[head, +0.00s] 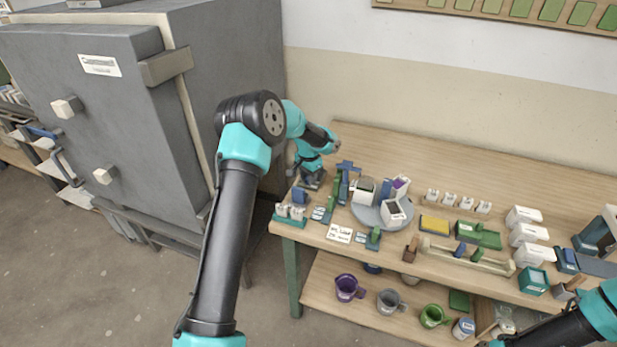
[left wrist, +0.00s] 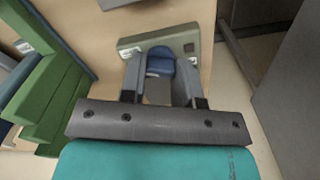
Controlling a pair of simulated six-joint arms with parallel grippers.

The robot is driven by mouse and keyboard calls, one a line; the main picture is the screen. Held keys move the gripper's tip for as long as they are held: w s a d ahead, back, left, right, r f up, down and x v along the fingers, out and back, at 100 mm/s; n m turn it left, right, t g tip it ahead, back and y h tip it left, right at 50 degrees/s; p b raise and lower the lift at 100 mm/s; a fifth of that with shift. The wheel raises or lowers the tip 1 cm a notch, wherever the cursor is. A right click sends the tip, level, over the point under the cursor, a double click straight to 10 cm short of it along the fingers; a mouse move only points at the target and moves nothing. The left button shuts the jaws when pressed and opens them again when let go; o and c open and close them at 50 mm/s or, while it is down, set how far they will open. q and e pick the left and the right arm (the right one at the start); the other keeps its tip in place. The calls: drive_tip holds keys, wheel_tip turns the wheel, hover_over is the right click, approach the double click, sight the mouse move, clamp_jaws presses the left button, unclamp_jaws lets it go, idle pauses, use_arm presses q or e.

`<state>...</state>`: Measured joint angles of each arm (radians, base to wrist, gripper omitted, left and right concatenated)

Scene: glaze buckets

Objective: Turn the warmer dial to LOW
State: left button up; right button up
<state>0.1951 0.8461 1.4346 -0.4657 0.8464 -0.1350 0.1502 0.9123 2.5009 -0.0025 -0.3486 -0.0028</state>
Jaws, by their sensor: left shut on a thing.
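My left gripper (head: 312,182) reaches down at the left end of the wooden table. In the left wrist view, its two grey fingers (left wrist: 160,85) are shut on a small blue piece (left wrist: 160,62), which appears to be the warmer dial. Just beyond that piece is a grey-green block (left wrist: 160,40), perhaps the warmer's body, with pale marks on its face. I cannot read any LOW mark or tell the dial's setting. Of my right arm only a part shows at the lower right of the head view; its gripper is out of frame.
Green stepped blocks (left wrist: 48,95) stand close to the left gripper. A grey round tray (head: 368,215) holds white boxes nearby. A large grey kiln (head: 90,110) stands left of the table. Mugs, including a purple one (head: 348,288), sit on the lower shelf.

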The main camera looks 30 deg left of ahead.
use_arm(q)
drive_tip(key=n, duration=0.4)
drive_tip(key=shift+n, duration=0.3)
drive_tip(key=n, duration=0.5)
idle(0.4)
drive_tip(key=o, duration=0.9)
drive_tip(key=shift+r, duration=0.15)
wheel_tip(320, 180, up, 17)
drive_tip(key=shift+r, duration=0.1)
